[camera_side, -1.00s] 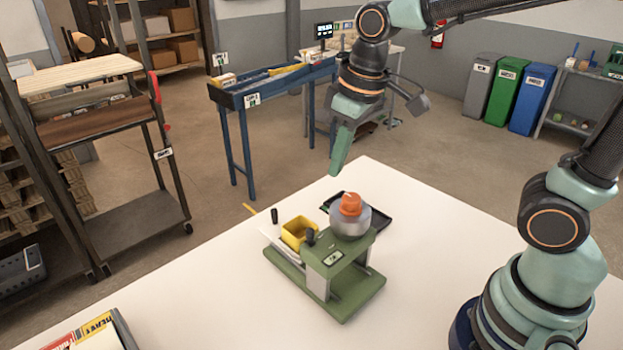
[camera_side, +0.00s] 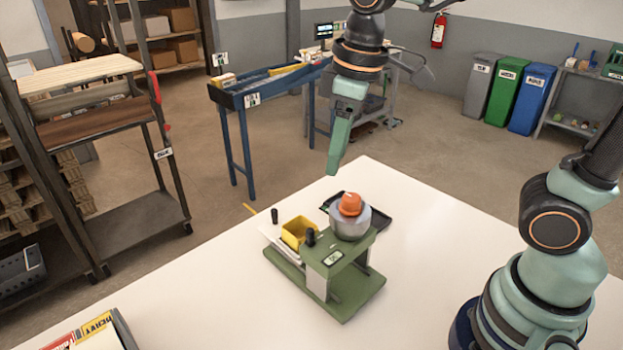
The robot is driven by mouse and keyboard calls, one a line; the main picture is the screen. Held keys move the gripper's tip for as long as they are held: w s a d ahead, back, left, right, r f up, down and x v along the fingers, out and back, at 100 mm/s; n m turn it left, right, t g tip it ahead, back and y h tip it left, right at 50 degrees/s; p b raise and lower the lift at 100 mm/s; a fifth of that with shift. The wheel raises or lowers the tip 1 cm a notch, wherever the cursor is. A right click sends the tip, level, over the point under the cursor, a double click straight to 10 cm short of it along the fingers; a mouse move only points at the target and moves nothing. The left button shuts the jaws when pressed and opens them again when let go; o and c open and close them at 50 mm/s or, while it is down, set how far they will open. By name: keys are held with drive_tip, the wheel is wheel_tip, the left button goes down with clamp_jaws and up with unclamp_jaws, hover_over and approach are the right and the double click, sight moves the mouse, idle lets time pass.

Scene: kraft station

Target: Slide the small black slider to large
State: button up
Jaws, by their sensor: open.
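A green device (camera_side: 345,291) stands on the white table, with a grey drum and an orange cap (camera_side: 350,204) on top. A small label with a dark frame (camera_side: 333,258) is on its top face. A small black upright knob (camera_side: 310,237) sits at the left end of that top face, and another black upright knob (camera_side: 274,215) stands farther left by a white plate. I cannot tell which one is the slider, and no size marking is readable. My gripper (camera_side: 333,172) is above and behind the device, pointing down, apart from everything and empty.
A yellow bin (camera_side: 297,232) sits beside the device, and a black tray (camera_side: 377,218) lies behind it. Boxes or books (camera_side: 95,334) lie at the front left. The table (camera_side: 440,230) is clear to the right and in front.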

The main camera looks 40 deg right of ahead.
sight(310, 229)
drive_tip(key=a+n+g, duration=0.2)
drive_tip(key=a+n, duration=0.1)
drive_tip(key=a, duration=0.2)
drive_tip(key=f, duration=1.2)
drive_tip(key=shift+w+f, duration=0.3)
drive_tip(key=shift+w, duration=0.1)
clamp_jaws()
drive_tip(key=shift+r, duration=0.1)
idle(0.6)
